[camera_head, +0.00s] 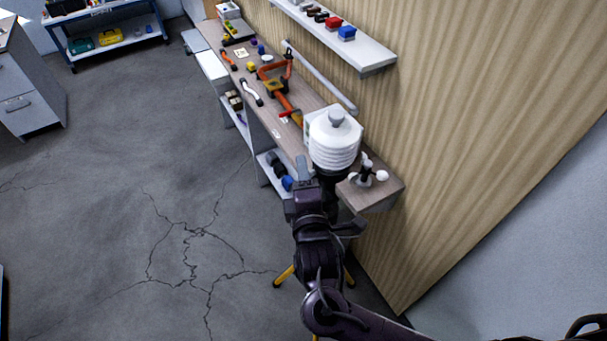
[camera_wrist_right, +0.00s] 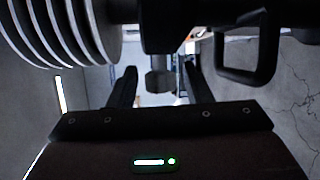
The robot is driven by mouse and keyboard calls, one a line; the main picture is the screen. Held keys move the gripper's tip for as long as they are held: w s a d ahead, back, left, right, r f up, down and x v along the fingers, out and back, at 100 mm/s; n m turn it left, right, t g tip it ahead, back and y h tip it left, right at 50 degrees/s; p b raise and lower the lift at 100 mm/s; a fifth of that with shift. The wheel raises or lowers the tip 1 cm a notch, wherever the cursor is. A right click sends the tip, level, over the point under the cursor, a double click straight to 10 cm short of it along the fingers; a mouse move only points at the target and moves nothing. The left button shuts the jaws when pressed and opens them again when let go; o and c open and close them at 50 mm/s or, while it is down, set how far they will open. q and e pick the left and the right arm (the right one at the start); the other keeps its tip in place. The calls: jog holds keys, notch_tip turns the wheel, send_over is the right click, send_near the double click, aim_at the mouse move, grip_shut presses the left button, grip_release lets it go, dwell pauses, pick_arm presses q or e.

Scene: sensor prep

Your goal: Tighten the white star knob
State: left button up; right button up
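The white ribbed sensor housing (camera_head: 334,150) stands at the near end of the workbench, with a grey cap on top. My right gripper (camera_head: 322,196) is just below and in front of it. In the right wrist view, its two dark fingers stand apart, and a small greyish knob (camera_wrist_right: 159,82) shows between them. It seems to hang from a dark bracket (camera_wrist_right: 170,25) beside the white ribs. I cannot tell whether the fingers touch it, or whether it is star-shaped. In the head view, the knob is hidden by the gripper and housing. My left gripper is not in view.
A small anemometer with white cups (camera_head: 367,174) stands right of the housing at the bench (camera_head: 390,190) end. An orange tool (camera_head: 279,88) and small parts lie farther back. A shelf (camera_head: 365,58) juts from the wooden wall.

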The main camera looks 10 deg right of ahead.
jog(key=c, duration=0.8)
jog(key=shift+f+m+t+b, duration=0.3)
jog(key=shift+t+b, duration=0.4)
jog(key=shift+b, duration=0.25)
jog(key=shift+c, duration=0.2)
jog(key=shift+t+b, duration=0.3)
jog(key=shift+b, duration=0.05)
jog(key=shift+r+m+t, duration=0.25)
jog(key=shift+m+t, duration=0.05)
jog(key=o, duration=1)
jog(key=shift+c, duration=0.2)
